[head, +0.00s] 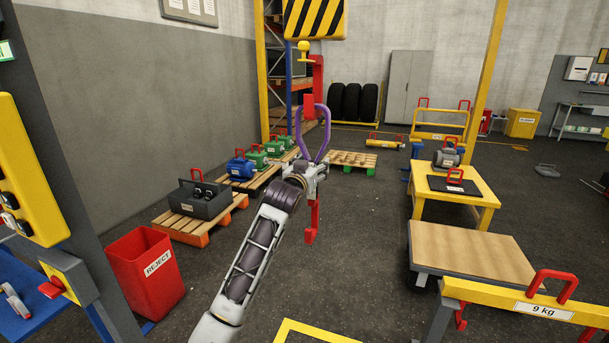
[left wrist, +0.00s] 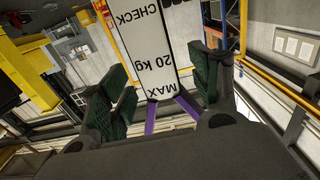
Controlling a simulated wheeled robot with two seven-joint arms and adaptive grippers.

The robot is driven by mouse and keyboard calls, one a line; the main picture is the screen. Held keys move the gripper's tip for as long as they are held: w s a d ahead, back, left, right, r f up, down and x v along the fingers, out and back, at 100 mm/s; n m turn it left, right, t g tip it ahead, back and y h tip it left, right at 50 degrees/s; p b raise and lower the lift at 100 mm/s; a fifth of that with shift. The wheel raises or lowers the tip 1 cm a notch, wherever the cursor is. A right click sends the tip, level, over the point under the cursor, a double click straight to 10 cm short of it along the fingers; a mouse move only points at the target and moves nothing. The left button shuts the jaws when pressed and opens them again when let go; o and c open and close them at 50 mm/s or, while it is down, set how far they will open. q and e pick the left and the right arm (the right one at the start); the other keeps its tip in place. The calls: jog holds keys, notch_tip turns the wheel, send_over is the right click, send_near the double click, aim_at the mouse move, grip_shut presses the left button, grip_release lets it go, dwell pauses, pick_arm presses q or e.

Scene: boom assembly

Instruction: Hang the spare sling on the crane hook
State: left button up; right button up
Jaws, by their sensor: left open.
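The purple sling (head: 328,128) stands as an upright loop just above my left gripper (head: 315,168), near the middle of the head view. My left gripper is open, with the sling's lower end at or near its fingers. A red hook piece (head: 318,78) hangs under the striped crane block (head: 315,18), by the top of the loop. I cannot tell whether the loop is around it. A lower red hook (head: 313,222) shows below my gripper. In the left wrist view, two purple straps (left wrist: 187,107) and a white tag (left wrist: 150,45) lie between the open green-padded fingers (left wrist: 163,90). My right gripper is not seen.
A red reject bin (head: 146,270) stands at the left, near pallets with a grey toolbox (head: 200,199) and several motors.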

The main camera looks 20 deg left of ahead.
pick_arm(q)
jog(key=s, duration=1.1)
jog(key=shift+s+a+r, duration=0.15)
jog(key=shift+s+a, duration=0.1)
jog(key=shift+s, duration=0.1)
dwell(0.5)
